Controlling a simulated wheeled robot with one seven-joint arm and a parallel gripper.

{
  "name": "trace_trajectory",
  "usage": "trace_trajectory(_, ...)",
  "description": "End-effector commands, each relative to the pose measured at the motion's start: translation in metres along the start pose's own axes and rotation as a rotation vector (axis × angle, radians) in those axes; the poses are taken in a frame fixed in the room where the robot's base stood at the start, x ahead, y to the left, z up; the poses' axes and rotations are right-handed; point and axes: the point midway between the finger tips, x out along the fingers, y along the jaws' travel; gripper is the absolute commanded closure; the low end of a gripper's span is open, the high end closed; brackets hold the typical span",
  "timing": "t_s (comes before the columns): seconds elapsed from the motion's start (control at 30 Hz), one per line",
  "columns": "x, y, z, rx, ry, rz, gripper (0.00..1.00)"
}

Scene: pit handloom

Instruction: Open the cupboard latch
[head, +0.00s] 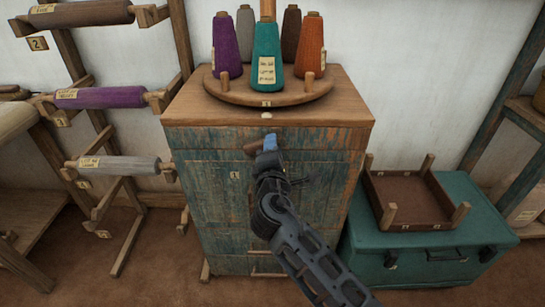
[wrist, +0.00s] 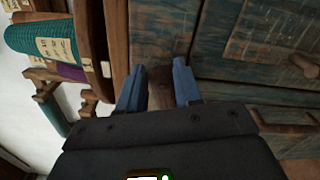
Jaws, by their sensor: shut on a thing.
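The cupboard (head: 215,210) is a worn blue-green wooden cabinet with a brown top, in the middle of the head view. Its front also shows in the wrist view (wrist: 240,45). My gripper (head: 267,143) is at the upper part of the front, just below the top. In the wrist view my gripper (wrist: 158,86) has its two blue fingers on either side of a brown wooden piece, the latch (wrist: 160,80), and is shut on it. A bit of the latch (head: 252,147) shows left of the fingers in the head view; the rest is hidden. The door looks closed.
A round wooden stand (head: 265,97) with several thread cones is on top. A rack with a purple roll (head: 105,97) stands at left. A teal chest (head: 425,245) carrying a brown tray (head: 405,200) is at right. A wooden knob (wrist: 304,66) sticks out of the front.

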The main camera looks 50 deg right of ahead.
Motion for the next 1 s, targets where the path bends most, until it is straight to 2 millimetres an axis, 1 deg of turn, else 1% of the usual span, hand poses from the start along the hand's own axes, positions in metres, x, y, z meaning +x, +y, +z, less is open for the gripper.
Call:
trace_trajectory(0.03, -0.0002, -0.0057, -0.0011, 0.037, -0.001, 0.001, 0.96)
trace_trajectory(0.2, -0.0002, -0.007, -0.0011, 0.156, -0.001, 0.0, 0.96)
trace_trajectory(0.43, -0.0002, -0.0078, -0.0009, 0.262, -0.001, -0.002, 0.96)
trace_trajectory(0.7, -0.0002, -0.0075, -0.0007, 0.311, -0.002, -0.003, 0.96)
trace_trajectory(1.0, -0.0002, -0.0074, -0.0006, 0.316, -0.002, -0.004, 0.96)
